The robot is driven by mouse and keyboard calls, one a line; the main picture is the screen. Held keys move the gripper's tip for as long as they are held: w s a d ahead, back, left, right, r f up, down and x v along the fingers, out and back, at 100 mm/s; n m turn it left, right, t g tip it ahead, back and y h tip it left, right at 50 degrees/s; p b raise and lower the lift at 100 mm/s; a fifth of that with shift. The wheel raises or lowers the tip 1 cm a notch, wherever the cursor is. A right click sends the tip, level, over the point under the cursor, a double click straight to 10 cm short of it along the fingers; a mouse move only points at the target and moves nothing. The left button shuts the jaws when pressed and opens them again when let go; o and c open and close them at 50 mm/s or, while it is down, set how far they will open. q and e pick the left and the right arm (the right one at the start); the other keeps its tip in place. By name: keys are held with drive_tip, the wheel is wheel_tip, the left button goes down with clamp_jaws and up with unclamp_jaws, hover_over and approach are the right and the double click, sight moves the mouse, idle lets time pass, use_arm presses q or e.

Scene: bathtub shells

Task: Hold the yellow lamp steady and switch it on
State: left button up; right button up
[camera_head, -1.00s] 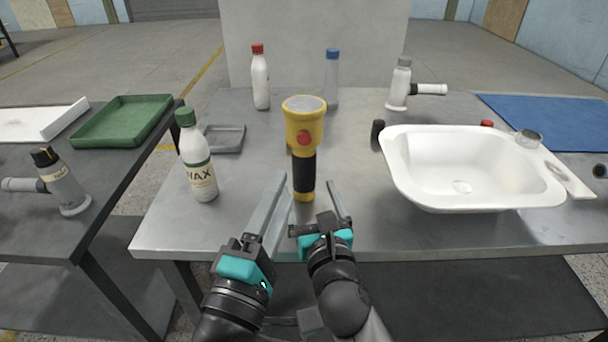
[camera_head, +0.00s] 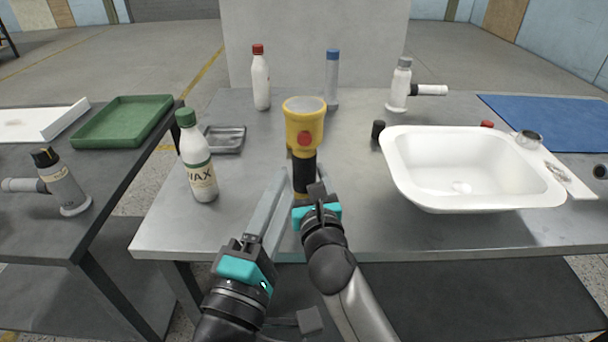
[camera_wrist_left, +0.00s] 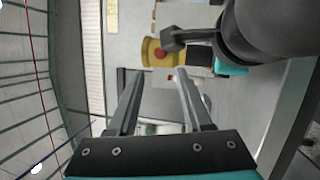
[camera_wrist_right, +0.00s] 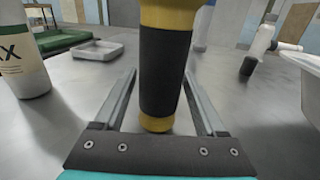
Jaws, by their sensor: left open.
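The yellow lamp (camera_head: 304,125) stands upright on the grey table, with a black handle and a red button (camera_head: 305,139) facing me. In the right wrist view, its black handle (camera_wrist_right: 165,75) rises between the fingers of my right gripper (camera_wrist_right: 160,75). That gripper (camera_head: 318,192) is open around the lower handle; firm contact is not visible. My left gripper (camera_head: 281,178) is open and empty, low and left of the lamp. In the left wrist view, the lamp (camera_wrist_left: 165,52) lies beyond its fingertips (camera_wrist_left: 161,72), partly hidden by my right gripper.
A white bottle with a green cap (camera_head: 198,160) stands left of the lamp, near a small grey tray (camera_head: 224,140). A white basin (camera_head: 400,170) and a small black cylinder (camera_head: 378,130) are to the right. More bottles (camera_head: 261,80) stand behind.

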clamp_jaws()
use_arm(q)
clamp_jaws()
idle(0.5)
idle(1.4)
